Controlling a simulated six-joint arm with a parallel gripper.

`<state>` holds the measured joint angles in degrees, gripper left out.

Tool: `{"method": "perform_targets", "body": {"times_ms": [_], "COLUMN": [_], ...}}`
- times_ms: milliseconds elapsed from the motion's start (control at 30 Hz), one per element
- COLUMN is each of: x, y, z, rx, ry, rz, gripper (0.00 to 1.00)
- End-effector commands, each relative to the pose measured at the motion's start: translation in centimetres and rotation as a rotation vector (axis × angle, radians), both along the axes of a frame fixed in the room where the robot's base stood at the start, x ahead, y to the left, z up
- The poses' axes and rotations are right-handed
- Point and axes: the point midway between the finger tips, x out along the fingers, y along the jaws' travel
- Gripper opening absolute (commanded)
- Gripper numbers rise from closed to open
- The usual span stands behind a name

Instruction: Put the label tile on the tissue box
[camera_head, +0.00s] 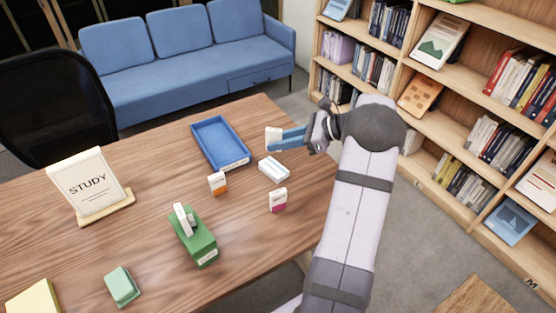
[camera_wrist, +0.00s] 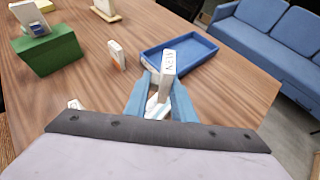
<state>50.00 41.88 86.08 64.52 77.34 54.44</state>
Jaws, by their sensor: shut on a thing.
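My gripper (camera_head: 287,138) is shut on a white label tile (camera_head: 273,138) and holds it upright, right of the blue tray. In the wrist view the tile (camera_wrist: 170,60) stands between the blue fingers (camera_wrist: 160,95), with dark lettering on its narrow side. The green tissue box (camera_head: 195,243), with a white tissue (camera_head: 183,219) sticking out of its top, stands on the table, front left of my gripper. The tissue box (camera_wrist: 48,54) is at the upper left in the wrist view. Whether the tile touches the table is unclear.
A blue tray (camera_head: 206,131) lies behind the tiles. A white block (camera_head: 273,169), an orange-marked tile (camera_head: 217,183) and a magenta-marked tile (camera_head: 278,200) stand or lie between my gripper and the box. A STUDY sign (camera_head: 88,180) and a green block (camera_head: 122,286) are further left.

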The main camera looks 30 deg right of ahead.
Motion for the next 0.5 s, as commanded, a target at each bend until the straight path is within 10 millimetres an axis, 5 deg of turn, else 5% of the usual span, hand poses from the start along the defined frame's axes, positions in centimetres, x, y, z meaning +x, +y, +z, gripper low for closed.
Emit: {"method": "perform_targets", "body": {"times_ms": [200, 500], "x": [0.0, 0.0], "y": [0.0, 0.0], "z": [-2.6, -3.4], "rx": [0.001, 0.0], "ry": [-0.001, -0.001], "rz": [0.0, -0.001], "gripper": [0.0, 0.0]}}
